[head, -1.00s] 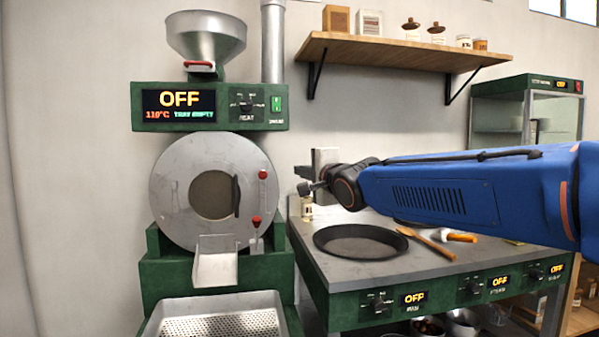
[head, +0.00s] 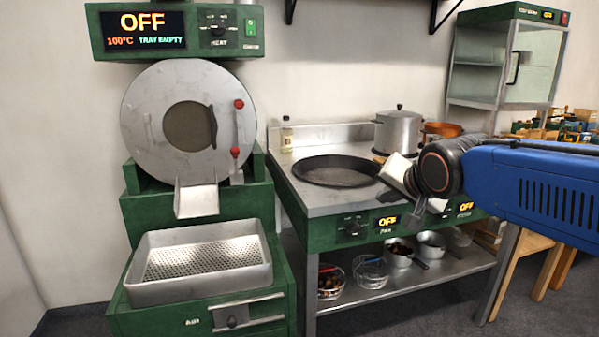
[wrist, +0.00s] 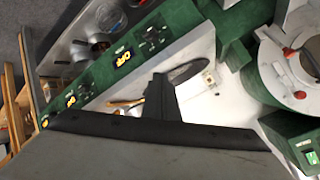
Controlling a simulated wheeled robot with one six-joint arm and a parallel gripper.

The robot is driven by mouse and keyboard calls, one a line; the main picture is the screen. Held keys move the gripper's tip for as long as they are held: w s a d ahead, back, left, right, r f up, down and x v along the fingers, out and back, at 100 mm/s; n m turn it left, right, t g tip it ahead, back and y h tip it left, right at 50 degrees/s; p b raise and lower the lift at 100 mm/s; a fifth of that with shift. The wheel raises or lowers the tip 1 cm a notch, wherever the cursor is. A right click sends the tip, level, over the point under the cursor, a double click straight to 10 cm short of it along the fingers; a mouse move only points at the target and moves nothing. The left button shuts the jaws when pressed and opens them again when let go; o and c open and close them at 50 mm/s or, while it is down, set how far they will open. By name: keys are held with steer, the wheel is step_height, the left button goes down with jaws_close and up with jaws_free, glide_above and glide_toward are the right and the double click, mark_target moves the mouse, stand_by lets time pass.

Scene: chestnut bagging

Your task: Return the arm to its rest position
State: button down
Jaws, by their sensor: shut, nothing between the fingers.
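My blue arm reaches in from the right in the head view and ends in my gripper (head: 412,192), in front of the right part of the stove (head: 315,200). My gripper is shut with nothing held. In the wrist view the dark fingers (wrist: 158,98) are together above the pale stove top, with the dark pan (wrist: 190,71) beyond them.
The roaster (head: 188,130) stands at the left, its screen reading OFF and TRAY EMPTY, above a perforated tray (head: 158,292). A wide black pan (head: 336,172) and a lidded pot (head: 398,128) are on the stove. Baskets and pots sit on the lower shelf (head: 415,278).

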steer(key=s+d+f+n+g+h, duration=0.1)
steer(key=s+d+f+n+g, duration=0.2)
steer(key=s+f, duration=0.6)
steer(key=s+d+f+n+g, duration=0.3)
steer(key=s+d+f, duration=0.3)
steer(key=s+f, duration=0.4)
steer(key=s, duration=0.5)
steer(key=shift+s+d+h, duration=0.15)
steer(key=shift+s+h, duration=0.25)
